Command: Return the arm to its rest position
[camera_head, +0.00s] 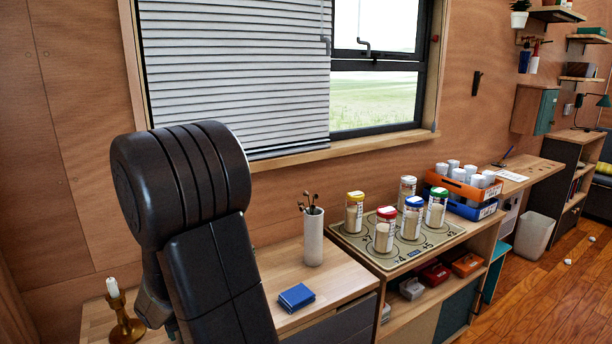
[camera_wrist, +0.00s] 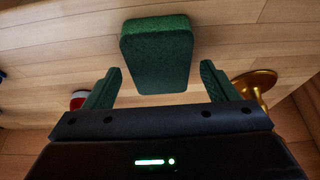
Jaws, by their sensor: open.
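My arm (camera_head: 200,220) stands large and dark in the left half of the head view, bent at a thick rounded joint. My gripper is hidden there. In the wrist view my gripper (camera_wrist: 161,68) has its two green fingers spread wide apart. A green block (camera_wrist: 160,55) with rounded corners, like a sponge, shows beyond and between the fingertips over a wooden surface. A gap shows on both sides of it, and nothing is gripped.
A brass candlestick (camera_head: 127,328) stands on the wooden counter (camera_head: 335,282), left of my arm. Several jars stand on a mat (camera_head: 380,262). A red-and-white item (camera_wrist: 78,100) shows beside the left finger.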

